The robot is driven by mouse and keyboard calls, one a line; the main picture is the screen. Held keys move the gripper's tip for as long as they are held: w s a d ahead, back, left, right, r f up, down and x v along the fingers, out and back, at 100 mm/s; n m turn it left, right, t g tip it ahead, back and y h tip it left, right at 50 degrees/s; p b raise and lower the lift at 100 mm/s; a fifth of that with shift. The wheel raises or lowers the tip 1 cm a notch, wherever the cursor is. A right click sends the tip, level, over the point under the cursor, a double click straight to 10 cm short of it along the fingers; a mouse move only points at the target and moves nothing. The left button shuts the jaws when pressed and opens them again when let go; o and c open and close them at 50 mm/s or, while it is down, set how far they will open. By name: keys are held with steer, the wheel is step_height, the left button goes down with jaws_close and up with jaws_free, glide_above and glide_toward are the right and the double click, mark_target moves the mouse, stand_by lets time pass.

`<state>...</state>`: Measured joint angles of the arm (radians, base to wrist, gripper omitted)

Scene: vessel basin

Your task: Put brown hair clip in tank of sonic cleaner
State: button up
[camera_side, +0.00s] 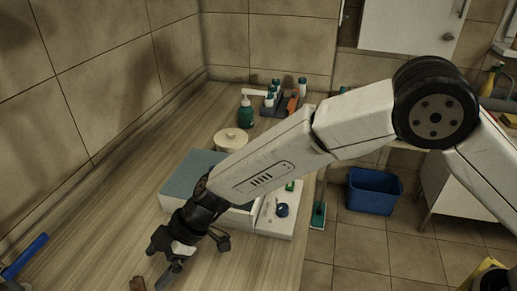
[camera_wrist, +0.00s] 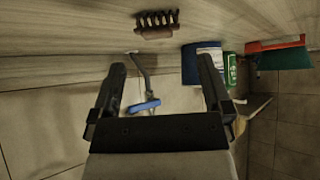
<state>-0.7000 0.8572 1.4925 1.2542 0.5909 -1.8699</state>
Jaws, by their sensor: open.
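The brown hair clip (camera_wrist: 157,24) lies on the wooden counter at the top of the wrist view, its teeth showing. In the side view a small part of it (camera_side: 137,284) shows at the bottom edge. My gripper (camera_wrist: 161,65) is open and empty, with its fingers short of the clip and apart from it. In the side view my gripper (camera_side: 190,260) is low over the counter, to the right of the clip. The sonic cleaner is a white box with a blue-grey top (camera_side: 187,172). My arm covers part of it, and I cannot tell the tank's inside.
A beige round pot (camera_side: 230,139) and a green bottle (camera_side: 246,113) stand behind the cleaner. A blue-handled item (camera_side: 24,257) is at the left. A blue bin (camera_side: 373,190) stands on the floor. The counter left of the cleaner is mostly clear.

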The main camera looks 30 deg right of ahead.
mark_target(137, 285)
steer(key=shift+x, duration=1.25)
steer(key=shift+x, duration=2.65)
steer(key=shift+w, duration=0.2)
steer(key=shift+r, duration=0.1)
steer(key=c, duration=1.1)
steer(key=shift+r, duration=0.1)
